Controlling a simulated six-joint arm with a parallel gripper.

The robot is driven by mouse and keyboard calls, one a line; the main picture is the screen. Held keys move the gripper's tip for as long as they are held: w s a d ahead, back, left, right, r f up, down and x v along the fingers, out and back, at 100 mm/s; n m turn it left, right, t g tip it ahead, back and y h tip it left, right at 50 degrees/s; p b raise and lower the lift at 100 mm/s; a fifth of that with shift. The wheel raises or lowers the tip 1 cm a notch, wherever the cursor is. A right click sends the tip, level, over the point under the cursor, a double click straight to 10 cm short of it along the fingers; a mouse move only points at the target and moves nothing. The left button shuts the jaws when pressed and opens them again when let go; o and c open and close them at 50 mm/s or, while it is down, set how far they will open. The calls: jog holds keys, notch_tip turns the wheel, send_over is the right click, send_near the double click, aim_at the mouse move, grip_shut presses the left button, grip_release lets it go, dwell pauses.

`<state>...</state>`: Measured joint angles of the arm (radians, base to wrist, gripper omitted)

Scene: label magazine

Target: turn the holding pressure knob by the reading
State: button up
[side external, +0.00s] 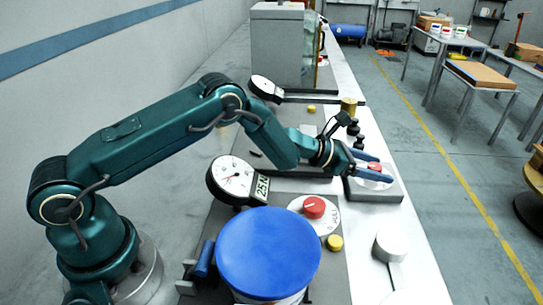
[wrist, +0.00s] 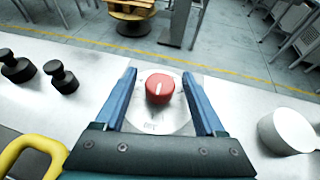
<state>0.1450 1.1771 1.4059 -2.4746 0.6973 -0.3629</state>
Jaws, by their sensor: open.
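My gripper (side external: 385,168) is open. Its two blue fingers stand either side of a red knob (wrist: 160,88) with a white pointer line. Gaps show on both sides, so the fingers do not appear to touch it. The knob sits on a white round plate (wrist: 178,122) with lettering too small to read. A second red knob (side external: 314,207) sits on a lettered white disc beside the round gauge (side external: 235,177). The gauge needle is small; a digital readout (side external: 263,189) below it seems to start with 25. I cannot tell which knob is the holding pressure one.
A large blue-lidded drum (side external: 268,252) stands in front of the gauge. A yellow button (side external: 334,243) is near the second knob. A white cylinder (wrist: 288,131) stands right of the gripper, black knobbed pieces (wrist: 62,77) left. Another gauge (side external: 266,89) is farther back.

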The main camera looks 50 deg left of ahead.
aim_at(372, 166)
grip_shut()
jog(key=shift+n+t+y, duration=0.5)
jog(key=shift+n+y, duration=0.1)
jog(key=shift+n, duration=0.1)
grip_release()
jog(key=shift+s+a+r, duration=0.1)
jog(key=shift+v, duration=2.45)
